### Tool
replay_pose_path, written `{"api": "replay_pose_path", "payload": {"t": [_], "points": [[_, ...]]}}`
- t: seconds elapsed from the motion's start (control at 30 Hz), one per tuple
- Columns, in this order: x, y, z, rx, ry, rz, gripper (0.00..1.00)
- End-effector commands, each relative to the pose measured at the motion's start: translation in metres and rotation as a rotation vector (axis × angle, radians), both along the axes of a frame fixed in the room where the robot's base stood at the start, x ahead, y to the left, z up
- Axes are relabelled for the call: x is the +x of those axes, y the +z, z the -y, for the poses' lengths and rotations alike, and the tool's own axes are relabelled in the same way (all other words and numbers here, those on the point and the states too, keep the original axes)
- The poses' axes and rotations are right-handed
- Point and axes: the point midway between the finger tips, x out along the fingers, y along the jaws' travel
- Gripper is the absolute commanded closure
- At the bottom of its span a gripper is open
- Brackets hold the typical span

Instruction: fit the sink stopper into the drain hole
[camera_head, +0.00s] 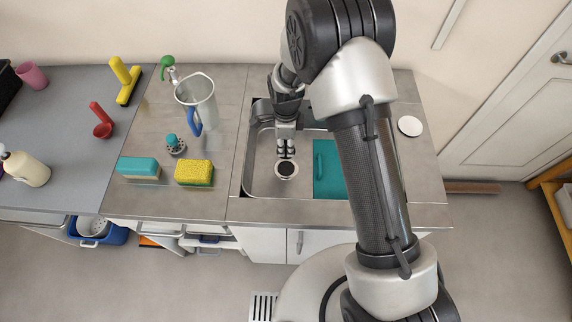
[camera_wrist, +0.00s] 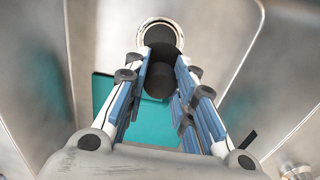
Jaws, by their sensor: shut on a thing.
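The drain hole with its pale metal ring (camera_head: 286,169) is in the floor of the sink basin. It also shows at the top of the wrist view (camera_wrist: 143,31). My gripper (camera_head: 286,154) points down into the basin, over the drain. In the wrist view my gripper (camera_wrist: 164,62) is shut on the dark sink stopper (camera_wrist: 157,84), whose rounded end shows between the fingers. A dark round area fills the ring's middle. I cannot tell whether it is the stopper's lower part or the open hole, nor whether the stopper touches the ring.
A teal board (camera_head: 327,172) lies in the basin to the right of the drain. The basin walls rise close around my gripper. On the counter to the left stand a clear jug (camera_head: 197,98), a round brush (camera_head: 175,146), a yellow sponge (camera_head: 195,173) and a teal sponge (camera_head: 138,167).

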Motion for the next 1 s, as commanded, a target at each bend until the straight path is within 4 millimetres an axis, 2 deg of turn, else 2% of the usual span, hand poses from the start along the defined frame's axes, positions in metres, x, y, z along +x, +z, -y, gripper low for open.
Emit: {"api": "replay_pose_path", "payload": {"t": [0.03, 0.1, 0.23, 0.47, 0.73, 1.0], "points": [[-0.001, -0.018, 0.0, -0.002, 0.0, -0.004, 0.99], [-0.001, -0.036, 0.0, -0.001, 0.0, -0.003, 0.99], [0.0, -0.059, 0.0, -0.001, 0.001, -0.002, 0.99], [0.0, -0.075, 0.0, 0.0, 0.001, 0.001, 0.99], [0.0, -0.112, 0.0, 0.0, 0.001, 0.0, 0.99], [0.001, -0.112, 0.0, 0.0, 0.001, 0.001, 0.99]]}}
